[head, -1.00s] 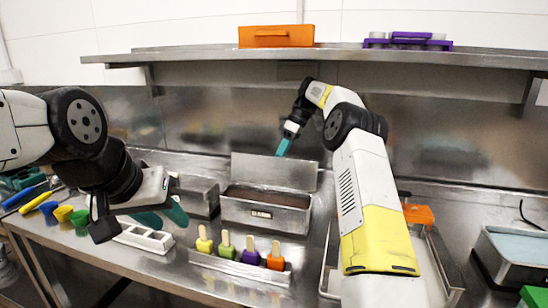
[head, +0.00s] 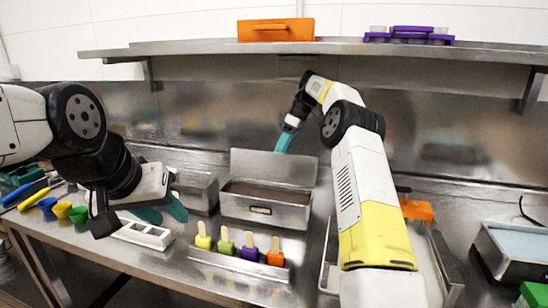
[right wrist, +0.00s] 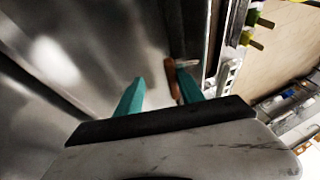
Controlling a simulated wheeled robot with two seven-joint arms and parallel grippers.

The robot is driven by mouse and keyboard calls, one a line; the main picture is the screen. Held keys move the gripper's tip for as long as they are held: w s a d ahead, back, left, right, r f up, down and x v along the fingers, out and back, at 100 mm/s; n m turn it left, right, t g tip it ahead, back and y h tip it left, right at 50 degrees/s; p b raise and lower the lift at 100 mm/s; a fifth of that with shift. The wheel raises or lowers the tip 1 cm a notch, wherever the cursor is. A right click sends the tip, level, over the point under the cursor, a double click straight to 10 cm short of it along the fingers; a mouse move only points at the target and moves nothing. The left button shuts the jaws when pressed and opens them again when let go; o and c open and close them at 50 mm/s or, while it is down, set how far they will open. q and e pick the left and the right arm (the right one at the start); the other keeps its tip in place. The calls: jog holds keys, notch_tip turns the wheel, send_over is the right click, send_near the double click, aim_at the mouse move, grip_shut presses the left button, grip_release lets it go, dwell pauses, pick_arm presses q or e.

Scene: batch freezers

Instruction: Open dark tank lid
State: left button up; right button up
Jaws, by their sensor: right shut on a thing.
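The dark tank (head: 265,210) is a steel box with dark brown contents, standing in the middle of the counter in the head view. Its steel lid (head: 275,170) stands raised, nearly upright, behind the opening. My right gripper (head: 283,143) is at the top edge of the lid, shut on the lid; the contact is hard to make out. In the right wrist view a brown handle-like piece (right wrist: 172,78) shows between the teal fingers, close to the right one. My left gripper (head: 162,212) is open and empty above the counter, left of the tank.
A smaller steel tank (head: 198,192) stands left of the dark tank. A holder with several coloured popsicles (head: 240,265) and a white mold (head: 145,235) lie in front. A shelf (head: 330,50) runs above, with an orange box (head: 275,30). Cups and tools are at far left.

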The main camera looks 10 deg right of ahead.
jog(key=s+a+r, duration=0.1)
jog(key=s+r, duration=0.1)
jog(key=s, duration=0.6)
jog(key=s+a+r, duration=0.1)
jog(key=s+r, duration=0.1)
jog(key=s, duration=0.6)
jog(key=shift+a, duration=0.2)
